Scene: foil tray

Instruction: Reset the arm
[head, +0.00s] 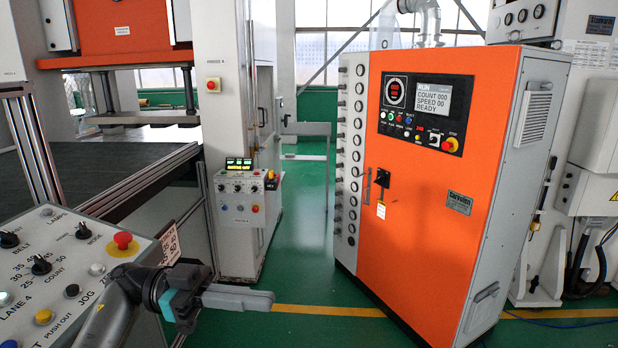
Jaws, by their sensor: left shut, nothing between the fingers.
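My left gripper (238,298) shows at the lower middle of the head view, its arm coming in from the bottom left. Its grey fingers are together, point right and hold nothing. It is just right of a slanted control panel (60,230) with a red mushroom button (123,240), several black knobs and coloured push buttons. The gripper hangs in front of the green floor, apart from the orange cabinet. My right gripper is not in the view.
An orange cabinet (430,230) with a display (415,98) stands right of centre. A press with a dark bed (90,175) is at the left, beside a white column with a small control box (240,195). Green floor (300,240) with a yellow line lies open between them.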

